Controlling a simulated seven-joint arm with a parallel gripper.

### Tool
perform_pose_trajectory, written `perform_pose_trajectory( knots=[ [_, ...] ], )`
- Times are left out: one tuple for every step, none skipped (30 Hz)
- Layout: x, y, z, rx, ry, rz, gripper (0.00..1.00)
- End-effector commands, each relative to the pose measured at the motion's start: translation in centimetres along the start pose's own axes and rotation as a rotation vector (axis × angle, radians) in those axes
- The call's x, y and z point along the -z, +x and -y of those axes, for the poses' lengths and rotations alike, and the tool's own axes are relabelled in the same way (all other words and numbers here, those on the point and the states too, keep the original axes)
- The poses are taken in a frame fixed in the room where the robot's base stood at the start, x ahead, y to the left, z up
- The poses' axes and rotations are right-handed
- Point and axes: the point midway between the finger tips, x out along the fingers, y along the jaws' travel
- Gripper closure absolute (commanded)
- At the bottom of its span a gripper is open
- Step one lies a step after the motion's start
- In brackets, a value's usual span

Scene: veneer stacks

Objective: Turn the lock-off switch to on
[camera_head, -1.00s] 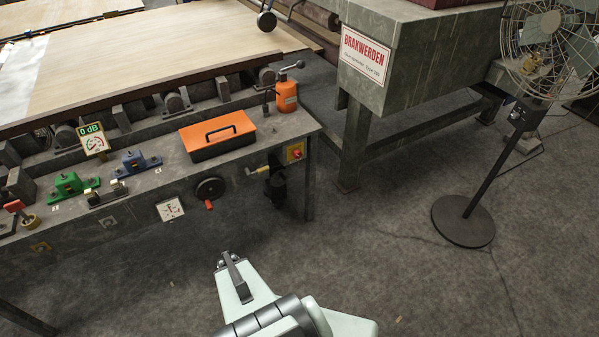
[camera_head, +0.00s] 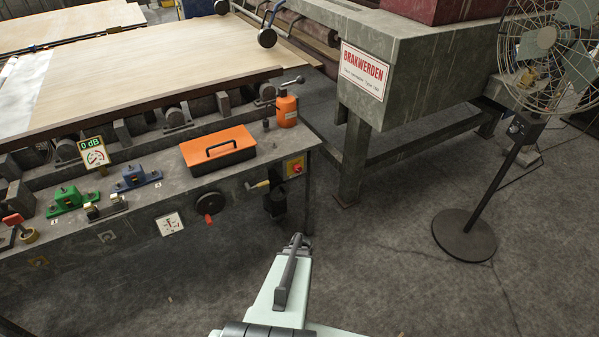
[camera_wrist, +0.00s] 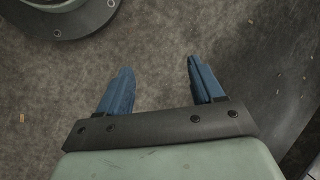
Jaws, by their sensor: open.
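A small red knob on a yellow square plate, which looks like the lock-off switch (camera_head: 297,168), sits on the front face of the grey bench (camera_head: 130,228), near its right end. The knob's exact setting is too small to read. My gripper (camera_head: 298,241) is in front of and below the switch in the head view, over the floor and apart from the bench. The wrist view shows its two blue fingers (camera_wrist: 158,78) spread apart with nothing between them. The switch does not show in the wrist view.
A black handwheel (camera_head: 210,202), a small handle (camera_head: 258,184) and a gauge plate (camera_head: 170,223) are left of the switch. An orange toolbox (camera_head: 218,147) and orange bottle-like item (camera_head: 287,110) stand above. A fan (camera_head: 465,235) stands right. The floor between is clear.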

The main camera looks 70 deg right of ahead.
Motion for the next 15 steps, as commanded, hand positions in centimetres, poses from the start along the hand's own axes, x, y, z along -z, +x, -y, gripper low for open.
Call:
perform_pose_trajectory(
  knots=[
    [1.4,-0.8,-0.4,0.050,0.033,-0.022,0.33],
    [2.1,-1.3,-0.5,0.081,0.049,-0.035,0.33],
    [3.1,-2.0,-0.7,0.123,0.067,-0.054,0.33],
    [3.8,-2.6,-0.8,0.156,0.079,-0.070,0.33],
    [4.6,-3.2,-0.9,0.191,0.091,-0.087,0.33],
    [5.6,-4.0,-1.0,0.237,0.103,-0.110,0.33],
    [6.4,-4.7,-1.1,0.274,0.111,-0.130,0.33],
    [7.3,-5.4,-1.2,0.311,0.116,-0.151,0.33],
    [8.4,-6.5,-1.3,0.364,0.120,-0.183,0.33],
    [9.4,-7.4,-1.4,0.406,0.120,-0.210,0.33],
    [10.3,-8.2,-1.4,0.447,0.117,-0.238,0.33],
    [11.5,-9.4,-1.3,0.499,0.108,-0.276,0.33],
    [12.3,-10.2,-1.1,0.536,0.098,-0.305,0.33],
    [13.1,-11.0,-1.0,0.571,0.087,-0.334,0.33],
    [14.1,-12.1,-0.7,0.615,0.066,-0.373,0.33]
  ],
)
